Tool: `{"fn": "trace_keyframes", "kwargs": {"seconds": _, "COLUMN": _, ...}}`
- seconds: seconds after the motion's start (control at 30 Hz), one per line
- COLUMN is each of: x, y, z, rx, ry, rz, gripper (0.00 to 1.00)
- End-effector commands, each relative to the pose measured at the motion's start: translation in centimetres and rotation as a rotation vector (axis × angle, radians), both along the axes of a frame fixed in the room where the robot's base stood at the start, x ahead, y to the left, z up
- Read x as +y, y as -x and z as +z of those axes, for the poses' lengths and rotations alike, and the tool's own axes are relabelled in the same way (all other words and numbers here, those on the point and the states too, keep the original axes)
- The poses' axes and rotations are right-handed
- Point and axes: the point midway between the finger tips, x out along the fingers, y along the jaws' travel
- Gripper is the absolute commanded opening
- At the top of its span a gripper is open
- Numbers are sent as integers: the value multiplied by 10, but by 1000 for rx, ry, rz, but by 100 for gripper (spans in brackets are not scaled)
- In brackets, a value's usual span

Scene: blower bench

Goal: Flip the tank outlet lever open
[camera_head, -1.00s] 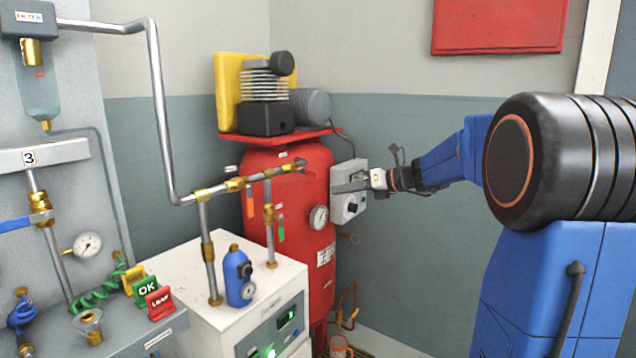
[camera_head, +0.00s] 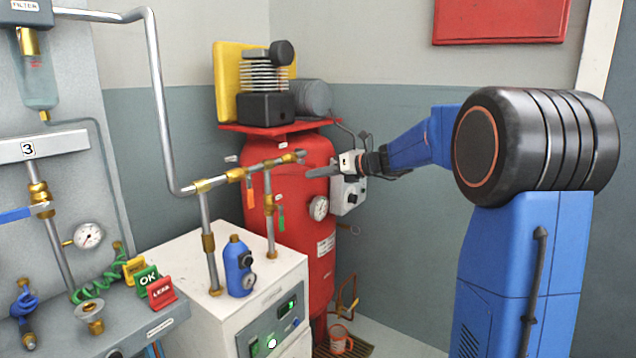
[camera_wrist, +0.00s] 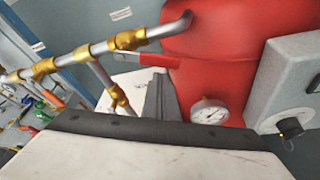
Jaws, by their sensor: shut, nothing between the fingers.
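The red tank (camera_head: 318,240) stands behind the white cabinet, with a metal outlet pipe (camera_head: 230,177) with brass fittings running to its upper left. In the wrist view this pipe (camera_wrist: 100,48) ends in a bent grey tip near the tank (camera_wrist: 205,75). A red bar (camera_wrist: 155,60) shows below that tip; I cannot tell whether it is the outlet lever. My gripper (camera_head: 322,171) is shut and empty, in front of the tank's upper right, its fingers pointing left toward the pipe end. In the wrist view the dark fingers (camera_wrist: 160,100) appear apart from the pipe.
A grey switch box (camera_head: 348,192) is beside the tank, close to my gripper. A dial gauge (camera_head: 319,207) is on the tank. The white cabinet (camera_head: 200,262) carries a blue bottle-shaped device (camera_head: 238,268) and upright pipes. A red mug (camera_head: 339,338) stands on the floor.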

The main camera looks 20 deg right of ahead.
Motion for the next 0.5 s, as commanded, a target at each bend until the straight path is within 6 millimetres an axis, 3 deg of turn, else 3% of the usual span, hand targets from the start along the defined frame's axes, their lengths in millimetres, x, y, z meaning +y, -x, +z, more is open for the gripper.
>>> {"fn": "trace_keyframes", "kwargs": {"seconds": 0.5, "x": -3, "y": -2, "z": 8, "rx": -3, "ry": 4, "rz": 0, "gripper": 0}}
